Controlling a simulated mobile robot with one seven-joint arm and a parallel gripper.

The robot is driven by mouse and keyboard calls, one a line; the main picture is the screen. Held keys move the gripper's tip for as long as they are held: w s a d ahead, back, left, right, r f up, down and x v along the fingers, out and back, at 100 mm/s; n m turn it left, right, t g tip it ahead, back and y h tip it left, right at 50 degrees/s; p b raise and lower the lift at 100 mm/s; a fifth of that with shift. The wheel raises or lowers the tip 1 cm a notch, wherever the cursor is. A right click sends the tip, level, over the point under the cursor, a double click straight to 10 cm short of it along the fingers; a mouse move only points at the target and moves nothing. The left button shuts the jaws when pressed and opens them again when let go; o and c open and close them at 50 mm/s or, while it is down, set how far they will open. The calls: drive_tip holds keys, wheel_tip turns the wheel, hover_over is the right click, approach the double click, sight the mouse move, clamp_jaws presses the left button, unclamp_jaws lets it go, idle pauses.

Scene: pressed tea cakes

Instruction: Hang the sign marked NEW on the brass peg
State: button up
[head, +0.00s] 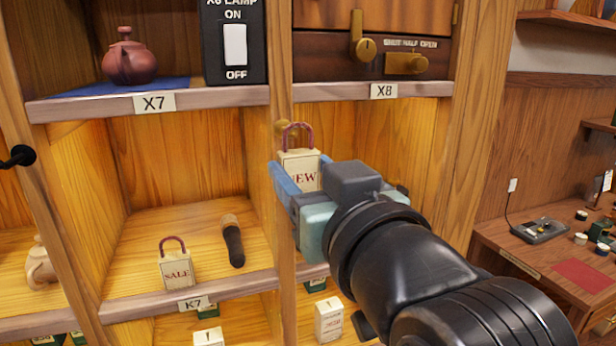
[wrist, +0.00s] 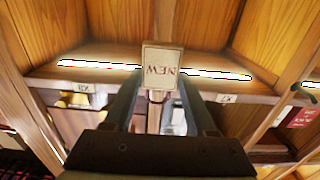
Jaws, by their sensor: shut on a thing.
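The cream sign marked NEW (head: 301,168) hangs upright in my gripper (head: 304,174), with its dark red loop (head: 298,134) standing above it. My gripper is shut on its sides, in front of the wooden post between the bays. In the wrist view the sign (wrist: 162,68) appears upside down between the two fingers (wrist: 160,78). A brass peg (head: 283,128) shows on the post beside the loop's left side, partly behind it. I cannot tell whether the loop is around the peg or only in front of it.
Above are a red teapot (head: 129,59), a lamp switch (head: 235,45) and a brass latch (head: 405,63). A desk (head: 545,255) is at right.

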drive_tip(key=shift+x, duration=1.6)
drive_tip(key=shift+w+a+f, duration=0.2)
drive_tip(key=shift+w+f, duration=0.25)
drive_tip(key=shift+w, duration=0.15)
drive_tip(key=o, duration=1.6)
drive_tip(key=shift+v, duration=3.55)
